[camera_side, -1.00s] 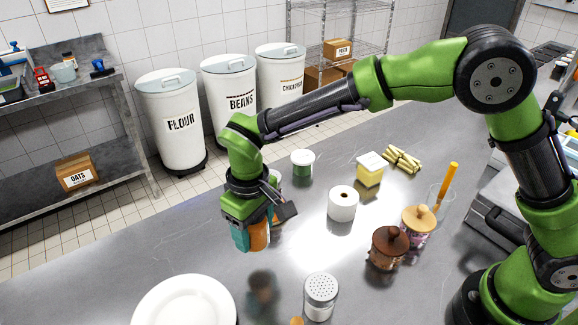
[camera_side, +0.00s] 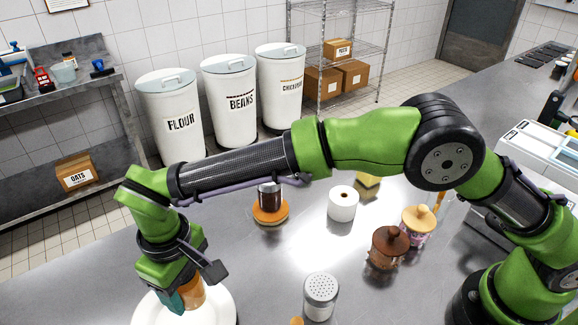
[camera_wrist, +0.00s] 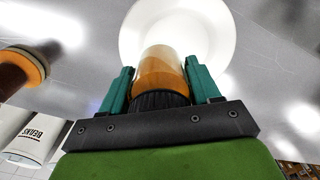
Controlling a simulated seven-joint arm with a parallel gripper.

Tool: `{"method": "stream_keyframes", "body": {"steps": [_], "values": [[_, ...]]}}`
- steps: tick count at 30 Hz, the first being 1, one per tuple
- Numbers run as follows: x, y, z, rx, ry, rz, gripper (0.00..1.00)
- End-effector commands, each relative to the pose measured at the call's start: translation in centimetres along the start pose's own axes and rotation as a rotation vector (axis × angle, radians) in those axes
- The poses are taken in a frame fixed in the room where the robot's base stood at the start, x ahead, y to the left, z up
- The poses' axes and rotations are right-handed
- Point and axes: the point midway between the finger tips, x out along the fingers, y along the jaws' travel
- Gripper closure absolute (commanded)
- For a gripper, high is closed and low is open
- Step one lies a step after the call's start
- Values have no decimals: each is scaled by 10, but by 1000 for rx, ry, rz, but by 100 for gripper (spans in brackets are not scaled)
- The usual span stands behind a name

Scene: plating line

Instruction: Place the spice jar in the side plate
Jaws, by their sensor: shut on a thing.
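My gripper (camera_side: 183,298) is shut on the spice jar (camera_side: 192,290), an orange-brown jar. In the wrist view, the jar (camera_wrist: 161,68) sits between the two teal fingers (camera_wrist: 159,85), with its dark ribbed end toward my palm. The white round side plate (camera_side: 228,306) is at the lower left of the side view, partly behind my gripper. In the wrist view, the plate (camera_wrist: 228,32) lies beyond the jar's far end. The jar is over the plate; whether it touches it I cannot tell, as its lower end is partly hidden.
A dark jar with an orange disc-like base (camera_side: 270,211) stands right of my gripper. A shaker (camera_side: 320,293), a white roll (camera_side: 342,204), a brown lidded jar (camera_side: 387,248) and a wooden-lidded jar (camera_side: 417,226) stand further right. Counter between plate and shaker is clear.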

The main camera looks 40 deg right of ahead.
Motion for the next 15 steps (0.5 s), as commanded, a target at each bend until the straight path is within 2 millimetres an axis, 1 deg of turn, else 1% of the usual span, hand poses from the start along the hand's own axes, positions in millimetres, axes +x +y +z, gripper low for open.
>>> {"method": "stream_keyframes", "body": {"steps": [1,3,7,12,15], "values": [[9,0,0,1,-1,-1,78],[19,0,0,0,1,-1,78],[30,0,0,2,2,-2,78],[54,0,0,1,1,-1,78],[63,0,0,2,2,-2,78]]}}
